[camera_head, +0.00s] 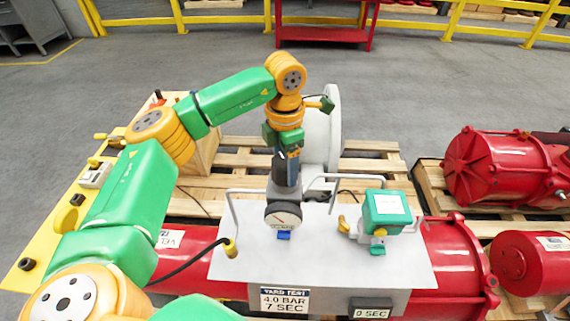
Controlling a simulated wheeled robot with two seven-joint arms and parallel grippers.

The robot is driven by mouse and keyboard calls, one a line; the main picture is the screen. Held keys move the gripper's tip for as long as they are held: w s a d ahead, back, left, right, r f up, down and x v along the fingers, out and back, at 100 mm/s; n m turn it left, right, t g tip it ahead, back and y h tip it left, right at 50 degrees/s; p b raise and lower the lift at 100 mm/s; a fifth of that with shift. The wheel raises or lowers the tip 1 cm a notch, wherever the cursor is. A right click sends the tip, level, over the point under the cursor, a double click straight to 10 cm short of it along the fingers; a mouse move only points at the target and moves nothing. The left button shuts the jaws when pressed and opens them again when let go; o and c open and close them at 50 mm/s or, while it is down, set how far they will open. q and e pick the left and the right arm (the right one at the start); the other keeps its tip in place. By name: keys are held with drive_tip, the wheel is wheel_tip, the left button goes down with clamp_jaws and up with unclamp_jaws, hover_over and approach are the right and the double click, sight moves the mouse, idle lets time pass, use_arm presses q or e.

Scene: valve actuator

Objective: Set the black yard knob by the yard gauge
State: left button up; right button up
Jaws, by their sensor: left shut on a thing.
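The yard gauge (283,215) is a round dial with a white face and a dark needle. It stands on the grey bench top, with a small blue part below it. My left gripper (287,168) points down just behind and above the gauge. It is shut on the black yard knob, which the fingers mostly hide on top of the grey regulator body (286,186). The needle's exact reading is too small to tell. A sign (285,300) on the bench front reads "YARD TEST 4.0 BAR 7 SEC". My right gripper is not in view.
A teal box (387,208) stands right of the gauge, with a yellow handle (343,224) beside it. Grey pipes rise near the regulator. A display (371,312) reads "0 SEC". Red actuators (495,168) lie on pallets at the right. A black hose (190,266) runs at the left.

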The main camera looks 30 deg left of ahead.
sight(285, 159)
use_arm(q)
drive_tip(key=m, duration=0.4)
drive_tip(key=shift+m, duration=0.4)
idle(0.4)
drive_tip(key=o, duration=1.3)
wheel_tip(285, 159, up, 7)
drive_tip(key=shift+r+b, duration=0.15)
drive_tip(key=shift+b, duration=0.5)
